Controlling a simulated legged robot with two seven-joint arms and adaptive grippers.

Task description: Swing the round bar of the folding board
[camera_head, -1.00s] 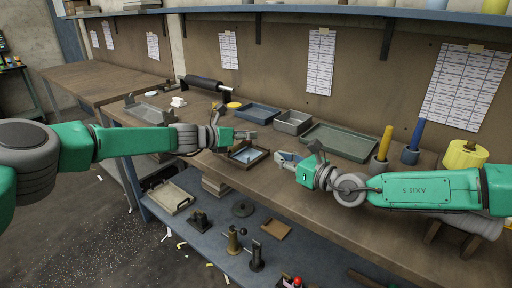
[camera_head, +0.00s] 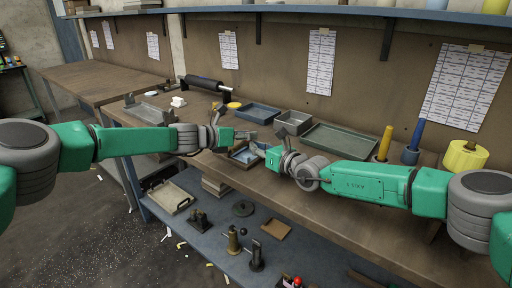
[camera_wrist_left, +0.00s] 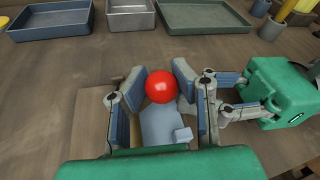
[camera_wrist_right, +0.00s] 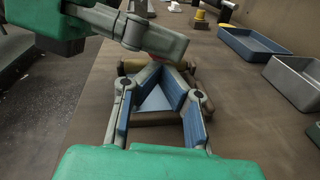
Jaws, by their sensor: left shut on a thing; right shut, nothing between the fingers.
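The folding board (camera_head: 243,158) lies on the bench, a low brown wooden piece with a pale blue plate; the plate also shows in the left wrist view (camera_wrist_left: 163,122). A red ball (camera_wrist_left: 162,87) sits between the fingers of my left gripper (camera_head: 243,135), which is shut on it; whether it is the round bar's knob I cannot tell. My right gripper (camera_head: 262,150) is shut and empty just right of the board. In the right wrist view its fingers (camera_wrist_right: 162,82) come in front of the plate.
Yellow (camera_head: 385,142) and blue (camera_head: 413,140) upright rolls stand further right. The bench's front edge runs close before the board.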

